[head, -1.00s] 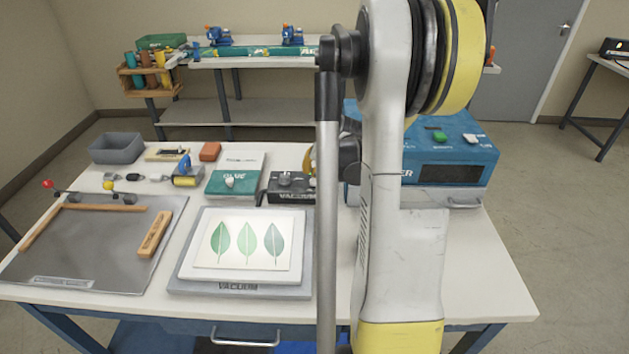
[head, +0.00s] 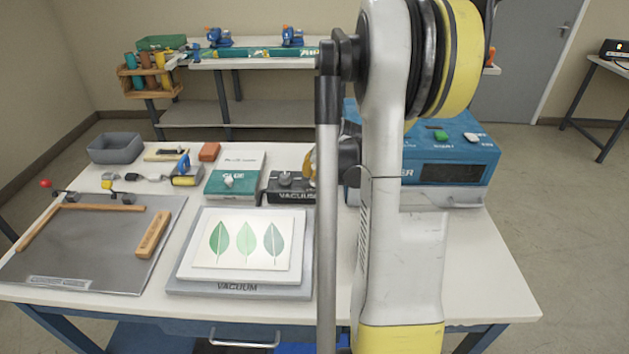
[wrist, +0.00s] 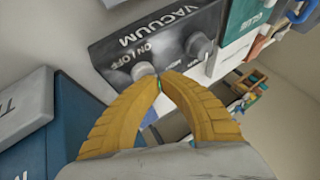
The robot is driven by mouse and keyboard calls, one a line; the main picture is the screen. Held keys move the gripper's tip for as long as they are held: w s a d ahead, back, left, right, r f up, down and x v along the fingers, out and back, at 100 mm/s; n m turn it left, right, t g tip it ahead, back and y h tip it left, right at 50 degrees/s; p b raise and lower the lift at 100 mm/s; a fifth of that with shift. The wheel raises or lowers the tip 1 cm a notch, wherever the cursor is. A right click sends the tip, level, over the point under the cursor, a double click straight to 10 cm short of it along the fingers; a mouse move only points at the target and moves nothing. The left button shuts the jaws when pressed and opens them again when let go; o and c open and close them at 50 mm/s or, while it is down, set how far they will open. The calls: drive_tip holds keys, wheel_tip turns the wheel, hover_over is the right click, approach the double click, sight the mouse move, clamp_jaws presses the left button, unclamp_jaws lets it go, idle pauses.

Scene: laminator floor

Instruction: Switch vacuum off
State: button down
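The black vacuum control box (head: 278,196) stands at the back middle of the table, partly hidden by my arm. In the wrist view the box (wrist: 118,58) shows VACUUM lettering, an ON OFF marking, a grey switch knob (wrist: 143,71) beside that marking, and a larger round knob (wrist: 198,46). My gripper (wrist: 160,77) has its yellow fingertips together with nothing visible between them. The tips are close to the switch knob; I cannot tell whether they touch it. In the head view only a sliver of my gripper (head: 308,165) shows beside the box.
A green-and-white GLUE box (head: 232,182) stands left of the control box. The blue machine (head: 450,150) stands to its right. The vacuum plate (head: 240,289) with a leaf print (head: 246,242) lies in front. The table's front right is clear.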

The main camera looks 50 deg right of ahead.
drive_tip(key=shift+r+p, duration=0.5)
drive_tip(key=shift+r, duration=0.25)
drive_tip(key=shift+r+p, duration=2.15)
drive_tip(key=shift+r, duration=0.9)
drive_tip(key=shift+f, duration=0.1)
